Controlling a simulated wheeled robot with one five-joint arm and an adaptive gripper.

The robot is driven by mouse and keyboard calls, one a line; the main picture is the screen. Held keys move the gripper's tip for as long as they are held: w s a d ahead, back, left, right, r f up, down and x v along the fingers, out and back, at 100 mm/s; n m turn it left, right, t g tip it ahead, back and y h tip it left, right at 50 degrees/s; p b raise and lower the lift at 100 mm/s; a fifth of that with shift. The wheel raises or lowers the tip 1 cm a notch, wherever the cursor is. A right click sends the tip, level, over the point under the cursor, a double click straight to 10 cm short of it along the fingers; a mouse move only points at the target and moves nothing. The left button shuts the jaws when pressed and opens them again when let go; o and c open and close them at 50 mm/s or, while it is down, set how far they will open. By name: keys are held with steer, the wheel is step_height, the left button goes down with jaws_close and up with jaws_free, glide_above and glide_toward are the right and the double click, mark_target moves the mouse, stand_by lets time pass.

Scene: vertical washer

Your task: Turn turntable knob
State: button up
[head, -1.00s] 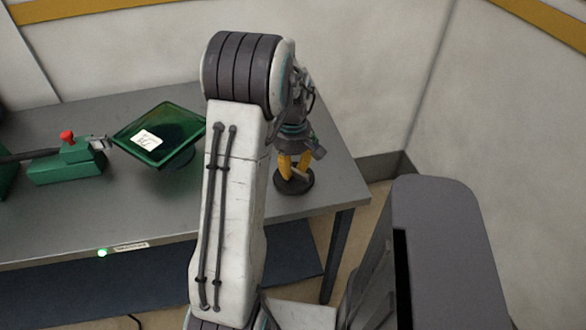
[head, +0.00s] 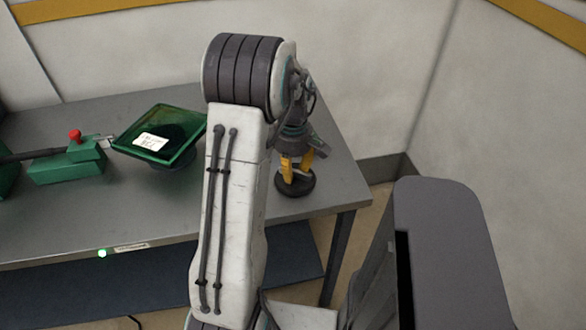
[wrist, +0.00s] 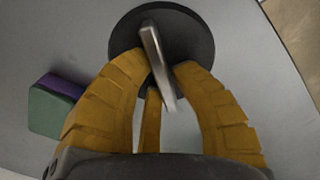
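The turntable knob (wrist: 190,38) is a round dark disc with a thin upright metal handle across it. In the head view the knob (head: 296,187) stands near the right end of the grey table. My gripper (wrist: 164,68) has yellow fingers curved in on both sides of the handle, with a third finger behind. Its fingertips are low over the disc. A gap shows between the right fingertip and the handle; the left tip is very close, and touch cannot be told. In the head view the gripper (head: 298,170) is partly hidden by my wrist.
A green tray (head: 180,155) with a white label stands on the table left of my arm. A green device with a red knob (head: 75,136) is farther left. The wrist view shows a green and purple block (wrist: 52,102). A wall stands behind the table.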

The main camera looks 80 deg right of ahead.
steer(key=o, duration=0.4)
step_height(320, 180, up, 12)
stand_by(0.7)
